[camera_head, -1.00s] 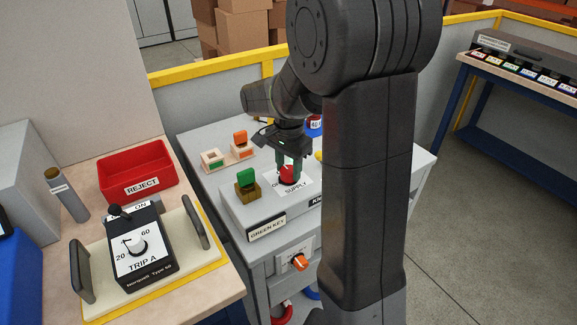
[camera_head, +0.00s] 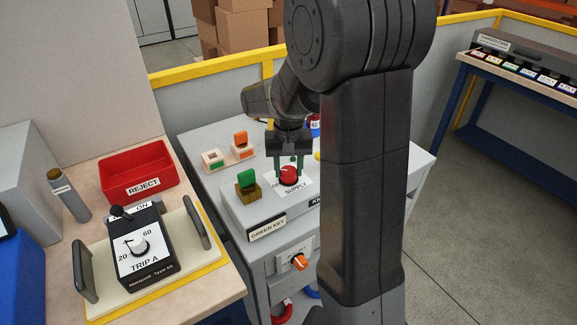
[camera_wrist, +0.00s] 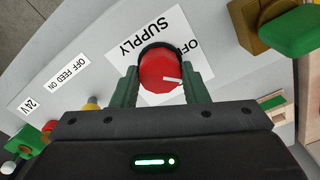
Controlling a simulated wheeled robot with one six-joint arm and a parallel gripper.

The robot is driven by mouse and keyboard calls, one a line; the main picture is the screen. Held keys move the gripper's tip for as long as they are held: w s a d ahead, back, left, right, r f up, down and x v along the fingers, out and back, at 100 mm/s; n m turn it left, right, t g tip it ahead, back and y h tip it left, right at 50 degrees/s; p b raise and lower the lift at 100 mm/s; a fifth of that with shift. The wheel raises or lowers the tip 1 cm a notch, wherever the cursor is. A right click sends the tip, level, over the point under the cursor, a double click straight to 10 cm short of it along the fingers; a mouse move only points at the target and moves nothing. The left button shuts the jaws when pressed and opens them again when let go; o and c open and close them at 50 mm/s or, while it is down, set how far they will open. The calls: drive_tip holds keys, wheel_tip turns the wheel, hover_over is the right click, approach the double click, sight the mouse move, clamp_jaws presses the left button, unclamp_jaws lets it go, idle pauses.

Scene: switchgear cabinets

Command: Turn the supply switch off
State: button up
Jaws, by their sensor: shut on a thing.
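The supply switch is a red round knob (camera_head: 289,175) on a white plate marked SUPPLY (camera_head: 297,189), on top of the grey cabinet. The knob also shows in the wrist view (camera_wrist: 160,70), with a white pointer line toward the right, near the partly covered letters OF. My gripper (camera_head: 289,164) points down over the knob. In the wrist view its two green fingers (camera_wrist: 160,88) stand on either side of the knob and are shut on it. Part of the plate's lettering is hidden behind the knob and fingers.
A green key (camera_head: 246,179) in a brass block stands left of the switch. Wooden blocks with orange and green parts (camera_head: 242,146) lie behind it. An orange knob (camera_head: 300,262) is on the cabinet front. The TRIP A unit (camera_head: 138,245) and red REJECT tray (camera_head: 138,172) are on the left bench.

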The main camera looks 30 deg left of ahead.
sight(288, 170)
drive_tip(key=n, duration=0.4)
drive_tip(key=shift+n, duration=2.2)
drive_tip(key=o, duration=1)
drive_tip(key=shift+c, duration=0.2)
drive_tip(key=shift+r, duration=0.1)
wheel_tip(288, 170, up, 14)
drive_tip(key=shift+f, duration=0.2)
wheel_tip(288, 170, down, 14)
drive_tip(key=shift+r, duration=0.1)
